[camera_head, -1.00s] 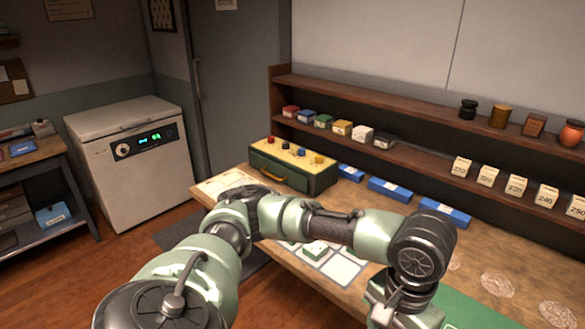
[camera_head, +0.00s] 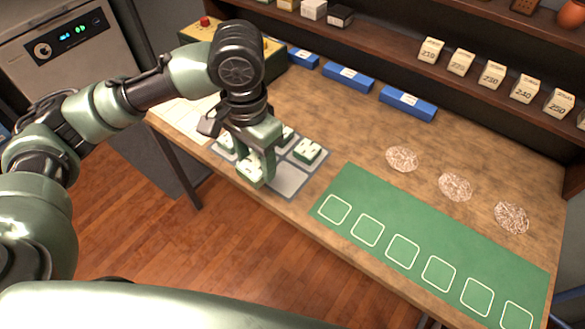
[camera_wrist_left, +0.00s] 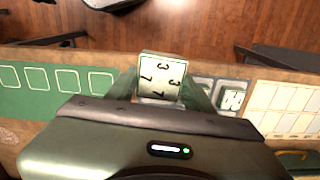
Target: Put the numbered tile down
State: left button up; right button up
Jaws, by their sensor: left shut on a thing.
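My left gripper (camera_head: 255,172) is shut on a pale tile with green sides (camera_head: 249,173). In the left wrist view the held tile (camera_wrist_left: 160,74) stands between the fingers, its face showing dark digits 3 and 7. In the head view, the gripper is over the front part of a grey tray with square cells (camera_head: 275,193). Other green-and-white tiles lie in the tray, one clearly at its right (camera_head: 307,150). The cell beside the gripper (camera_head: 287,180) is bare. Whether the held tile touches the tray is unclear. My right gripper is not in view.
A green mat (camera_head: 380,197) with a row of white outlined squares, all empty, lies to the right. Blue boxes (camera_head: 348,77) stand along the back below a shelf with numbered blocks (camera_head: 491,75). A white gridded sheet (camera_head: 190,114) lies left of the tray.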

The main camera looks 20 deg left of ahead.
pick_arm(q)
jog(key=w+d+r+m, duration=0.25)
jog(key=w+m, duration=0.25)
jog(key=m, duration=0.4)
jog(key=w+d+r+m, duration=0.1)
jog(key=w+r+m, duration=0.25)
jog(key=m, duration=0.45)
jog(key=f, duration=1.5)
jog(key=shift+w+a, duration=0.25)
jog(key=shift+f+p, duration=0.45)
jog(key=shift+f, duration=2.15)
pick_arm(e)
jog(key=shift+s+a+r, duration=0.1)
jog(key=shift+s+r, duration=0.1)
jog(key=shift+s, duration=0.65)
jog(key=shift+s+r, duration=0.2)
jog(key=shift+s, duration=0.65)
pick_arm(q)
jog(key=shift+f, duration=0.1)
jog(key=o, duration=1.5)
